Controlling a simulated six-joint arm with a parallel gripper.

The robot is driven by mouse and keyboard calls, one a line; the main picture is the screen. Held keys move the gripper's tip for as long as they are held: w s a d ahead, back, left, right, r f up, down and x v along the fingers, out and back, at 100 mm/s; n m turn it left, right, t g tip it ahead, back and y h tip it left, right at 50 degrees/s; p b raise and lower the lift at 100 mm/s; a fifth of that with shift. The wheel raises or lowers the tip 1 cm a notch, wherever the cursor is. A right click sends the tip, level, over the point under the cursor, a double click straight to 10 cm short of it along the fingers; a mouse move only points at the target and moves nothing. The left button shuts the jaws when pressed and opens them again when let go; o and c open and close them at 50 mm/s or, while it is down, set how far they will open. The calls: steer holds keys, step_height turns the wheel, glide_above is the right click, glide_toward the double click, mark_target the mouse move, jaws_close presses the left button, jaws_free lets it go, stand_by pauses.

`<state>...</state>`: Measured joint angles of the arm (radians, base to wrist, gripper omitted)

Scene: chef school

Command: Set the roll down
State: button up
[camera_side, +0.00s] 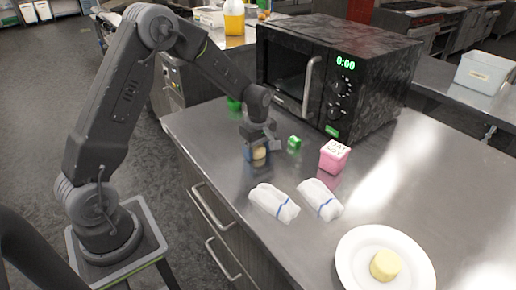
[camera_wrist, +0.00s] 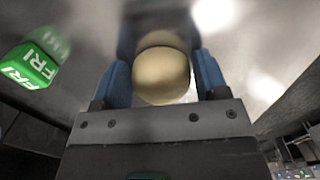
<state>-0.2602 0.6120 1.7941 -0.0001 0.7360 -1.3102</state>
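A round, pale tan roll (camera_wrist: 160,75) sits between the two blue fingers of my gripper (camera_wrist: 162,82) in the wrist view, with a finger against each side. In the side view the roll (camera_side: 259,153) shows low in my gripper (camera_side: 257,152), close over the steel counter near its left edge. My gripper is shut on it and points down. A reflection of the roll shows in the counter just beyond it. I cannot tell whether its underside touches the counter.
A green cube (camera_side: 294,143) and a pink cube (camera_side: 334,156) stand right of my gripper. Two folded white cloths (camera_side: 273,202) lie nearer the camera. A white plate (camera_side: 350,262) holds a pale yellow round piece (camera_side: 385,265). A black microwave (camera_side: 335,75) stands behind.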

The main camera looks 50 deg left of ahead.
steer(key=o, duration=0.4)
steer(key=shift+c, duration=0.2)
step_height(320, 180, up, 12)
steer(key=s+d+r+m+t, duration=0.2)
steer(key=s+d+r+m, duration=0.45)
steer(key=s+r, duration=0.25)
steer(key=s+d+m+t, duration=0.3)
steer(key=s+d+m, duration=0.2)
steer(key=s+m, duration=0.6)
steer(key=s, duration=0.3)
steer(key=shift+s+r+t, duration=0.3)
steer(key=shift+s+r, duration=0.05)
steer(key=shift+m, duration=0.25)
